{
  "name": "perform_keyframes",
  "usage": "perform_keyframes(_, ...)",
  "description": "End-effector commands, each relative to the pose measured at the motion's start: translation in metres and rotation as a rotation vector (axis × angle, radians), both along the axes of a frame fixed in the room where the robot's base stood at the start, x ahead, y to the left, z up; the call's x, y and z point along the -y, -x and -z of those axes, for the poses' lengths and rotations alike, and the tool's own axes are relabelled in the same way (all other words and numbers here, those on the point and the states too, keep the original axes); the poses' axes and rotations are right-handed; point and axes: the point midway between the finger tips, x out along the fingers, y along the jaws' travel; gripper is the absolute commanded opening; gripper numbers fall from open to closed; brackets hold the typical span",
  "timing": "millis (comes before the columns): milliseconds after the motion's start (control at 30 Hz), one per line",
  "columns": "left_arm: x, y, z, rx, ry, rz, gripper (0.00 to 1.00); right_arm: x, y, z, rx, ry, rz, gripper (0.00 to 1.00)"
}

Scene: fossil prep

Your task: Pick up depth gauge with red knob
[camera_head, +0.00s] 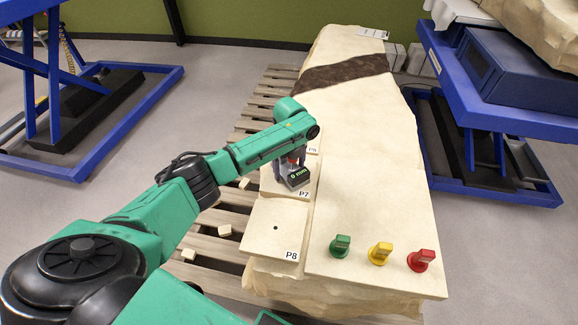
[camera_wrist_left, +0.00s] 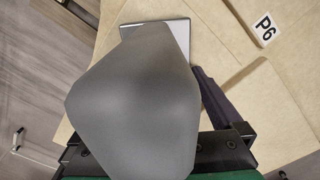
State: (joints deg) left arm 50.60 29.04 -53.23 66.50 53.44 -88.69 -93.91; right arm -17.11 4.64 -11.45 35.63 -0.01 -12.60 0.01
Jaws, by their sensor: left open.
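The depth gauge (camera_head: 298,178) stands on the pad marked P7, its dark display reading 0 mm. A bit of red shows just above the display, mostly covered by my left gripper (camera_head: 290,160). That gripper points down over the gauge, with its open fingers around the gauge's upper part. In the left wrist view a large smooth grey body (camera_wrist_left: 135,95), probably the gauge seen very close, fills the middle. One dark finger (camera_wrist_left: 215,100) shows to its right; the other finger is hidden. I cannot tell whether the fingers touch the gauge. My right gripper is out of view.
Green (camera_head: 340,245), yellow (camera_head: 380,253) and red (camera_head: 421,261) knobbed pieces stand on the pale slab's front right. A wooden pallet (camera_head: 228,215) lies below, with blue lift frames either side.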

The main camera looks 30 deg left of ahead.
Motion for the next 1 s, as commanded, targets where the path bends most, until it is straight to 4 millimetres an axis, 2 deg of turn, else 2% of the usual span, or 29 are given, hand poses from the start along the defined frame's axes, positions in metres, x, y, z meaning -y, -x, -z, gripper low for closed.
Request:
perform_keyframes(100,0.000,0.000,-0.001,0.000,0.000,0.000,1.00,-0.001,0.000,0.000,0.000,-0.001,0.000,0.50)
perform_keyframes(133,0.000,0.000,-0.001,0.000,0.000,0.000,0.92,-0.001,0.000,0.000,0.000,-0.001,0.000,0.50)
perform_keyframes(267,0.000,0.000,-0.001,0.000,0.000,0.000,0.43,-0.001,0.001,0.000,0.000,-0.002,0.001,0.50)
perform_keyframes(300,0.000,0.000,-0.001,0.000,0.000,0.000,0.27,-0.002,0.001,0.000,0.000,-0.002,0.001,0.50)
perform_keyframes(367,0.000,0.000,-0.001,0.000,0.000,0.000,0.04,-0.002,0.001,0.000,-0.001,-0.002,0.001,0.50)
perform_keyframes(400,0.000,0.000,-0.001,0.001,0.001,0.000,0.00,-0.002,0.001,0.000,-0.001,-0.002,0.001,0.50)
perform_keyframes(767,0.000,-0.002,-0.009,0.005,0.001,-0.001,0.00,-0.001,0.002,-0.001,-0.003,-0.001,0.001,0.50)
perform_keyframes(867,0.000,-0.002,-0.020,0.007,0.002,-0.001,0.00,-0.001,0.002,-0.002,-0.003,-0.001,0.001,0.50)
perform_keyframes(1000,0.000,-0.002,-0.046,0.008,0.001,0.000,0.00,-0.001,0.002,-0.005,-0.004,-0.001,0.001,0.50)
